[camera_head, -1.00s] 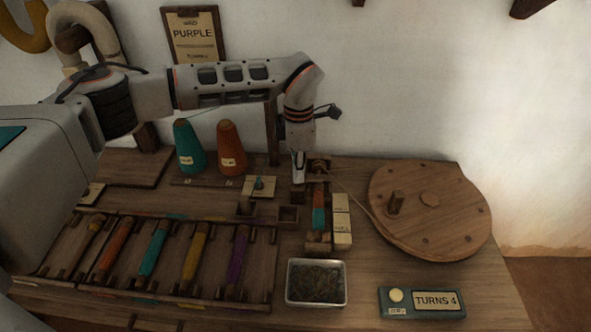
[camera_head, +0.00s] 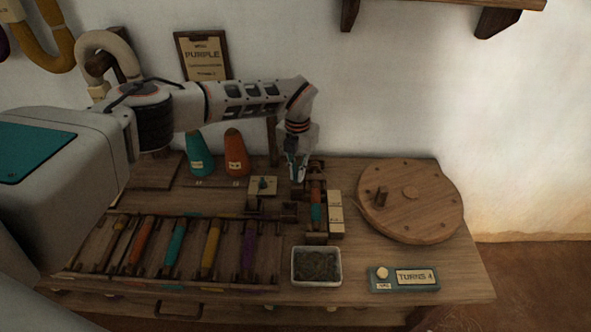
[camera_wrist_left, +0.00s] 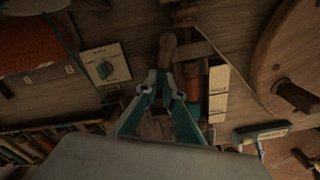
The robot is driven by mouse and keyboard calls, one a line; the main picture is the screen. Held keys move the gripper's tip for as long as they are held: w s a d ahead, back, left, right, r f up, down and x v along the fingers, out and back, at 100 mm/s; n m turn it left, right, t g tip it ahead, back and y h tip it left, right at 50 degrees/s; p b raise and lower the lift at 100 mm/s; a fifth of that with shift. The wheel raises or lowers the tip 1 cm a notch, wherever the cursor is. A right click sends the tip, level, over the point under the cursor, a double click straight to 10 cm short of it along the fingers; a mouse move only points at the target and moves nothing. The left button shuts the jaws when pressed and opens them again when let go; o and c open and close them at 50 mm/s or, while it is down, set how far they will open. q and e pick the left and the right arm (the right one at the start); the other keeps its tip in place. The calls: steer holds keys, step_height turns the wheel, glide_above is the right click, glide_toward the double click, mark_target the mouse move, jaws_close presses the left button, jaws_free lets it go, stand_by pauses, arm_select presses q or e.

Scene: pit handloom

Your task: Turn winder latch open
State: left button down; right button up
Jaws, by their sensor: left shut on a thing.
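My left gripper (camera_head: 298,178) points down at the left side of the small wooden winder (camera_head: 316,205), which holds a bobbin with orange and teal parts. In the left wrist view, my teal fingers (camera_wrist_left: 167,82) are shut on a rounded wooden piece (camera_wrist_left: 167,46), which looks like the winder latch. The fingers hide its lower part, so I cannot tell its full turn angle. The winder's bobbin shows just right of the fingers in the wrist view (camera_wrist_left: 192,84). My right gripper is in neither view.
A large wooden wheel (camera_head: 433,205) stands right of the winder. A metal tray (camera_head: 317,281) and a TURNS 4 counter box (camera_head: 384,287) lie in front. A dial plate (camera_head: 263,197), two cones (camera_head: 236,155) and a rack of coloured bobbins (camera_head: 262,274) are left.

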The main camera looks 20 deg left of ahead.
arm_select(q)
steer(key=n+p, duration=0.2)
steer(key=n, duration=0.1)
steer(key=shift+r+n, duration=0.1)
steer(key=shift+n, duration=0.2)
steer(key=shift+n+p, duration=0.3)
steer(key=shift+n, duration=0.3)
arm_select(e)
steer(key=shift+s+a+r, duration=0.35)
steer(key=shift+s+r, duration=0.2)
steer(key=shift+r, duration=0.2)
arm_select(q)
steer(key=c, duration=2.2)
jaws_free()
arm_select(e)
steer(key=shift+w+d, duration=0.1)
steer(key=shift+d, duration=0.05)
arm_select(q)
steer(key=shift+w+r, duration=0.1)
steer(key=shift+r, duration=0.15)
step_height(320, 180, up, 11)
steer(key=shift+r, duration=0.1)
